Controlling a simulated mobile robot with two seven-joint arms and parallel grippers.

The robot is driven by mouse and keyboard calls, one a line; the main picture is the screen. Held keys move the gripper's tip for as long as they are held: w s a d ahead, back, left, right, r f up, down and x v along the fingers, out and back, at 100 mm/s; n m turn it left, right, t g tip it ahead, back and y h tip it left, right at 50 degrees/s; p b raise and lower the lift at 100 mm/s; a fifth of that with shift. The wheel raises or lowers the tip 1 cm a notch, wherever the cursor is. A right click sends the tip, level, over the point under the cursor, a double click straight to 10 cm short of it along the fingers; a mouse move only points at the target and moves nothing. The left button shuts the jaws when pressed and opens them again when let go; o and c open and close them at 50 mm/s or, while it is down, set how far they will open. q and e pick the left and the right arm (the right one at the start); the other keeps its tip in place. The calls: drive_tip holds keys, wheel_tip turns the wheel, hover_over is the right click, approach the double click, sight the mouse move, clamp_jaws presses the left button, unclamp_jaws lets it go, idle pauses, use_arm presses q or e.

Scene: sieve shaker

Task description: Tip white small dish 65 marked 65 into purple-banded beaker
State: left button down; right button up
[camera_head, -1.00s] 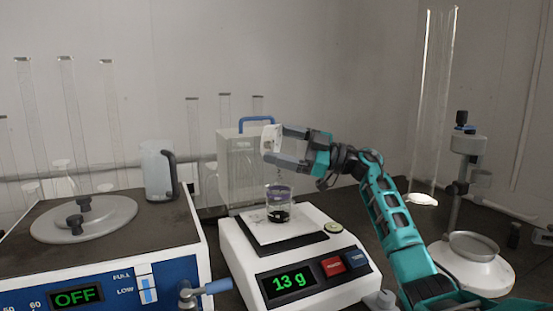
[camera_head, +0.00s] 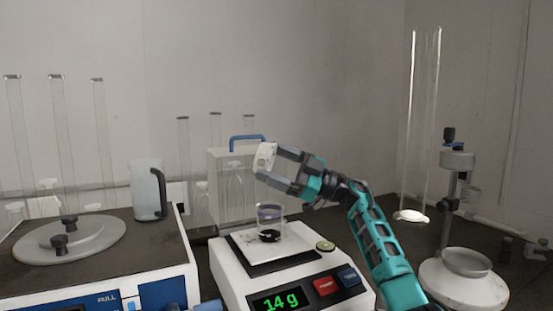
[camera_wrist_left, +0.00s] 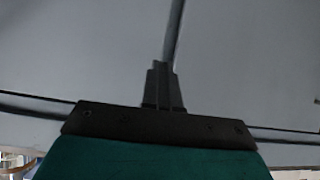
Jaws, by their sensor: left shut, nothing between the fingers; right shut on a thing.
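The white small dish (camera_head: 264,158) is held tilted on its side in my right gripper (camera_head: 268,166), above the beaker and apart from it. The dish's marking cannot be read. The purple-banded beaker (camera_head: 270,213) stands upright on the balance pan (camera_head: 289,246), with dark material at its bottom. The balance (camera_head: 232,281) display reads 14 g. My left gripper (camera_wrist_left: 163,84) shows only in the left wrist view, shut and empty, in front of a plain grey surface.
A blue-handled clear case (camera_head: 226,167) stands behind the balance. A machine with a round lid (camera_head: 92,241) and a handled jug (camera_head: 147,189) are at left. A burner-like stand (camera_head: 463,290) is at right. Tall glass tubes line the back.

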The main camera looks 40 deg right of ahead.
drive_tip(key=g+p, duration=0.1)
drive_tip(key=p, duration=0.1)
drive_tip(key=r+h+p, duration=0.1)
drive_tip(key=p, duration=0.2)
drive_tip(key=shift+w+a+r+g, duration=0.2)
drive_tip(key=shift+w+r+g, duration=0.1)
drive_tip(key=shift+g, duration=0.1)
drive_tip(key=p, duration=0.2)
drive_tip(key=shift+w+a+g+h+p, duration=0.1)
drive_tip(key=shift+w+g+h+p, duration=0.05)
drive_tip(key=shift+g+h+p, duration=0.2)
drive_tip(key=shift+h, duration=0.25)
use_arm(q)
wheel_tip(320, 180, up, 5)
drive_tip(key=s+a, duration=0.1)
drive_tip(key=a, duration=0.1)
drive_tip(key=shift+s+a+r+y, duration=0.2)
drive_tip(key=shift+a+y, duration=0.1)
drive_tip(key=shift+y, duration=0.1)
use_arm(e)
drive_tip(key=shift+f, duration=0.25)
use_arm(q)
drive_tip(key=shift+f, duration=0.1)
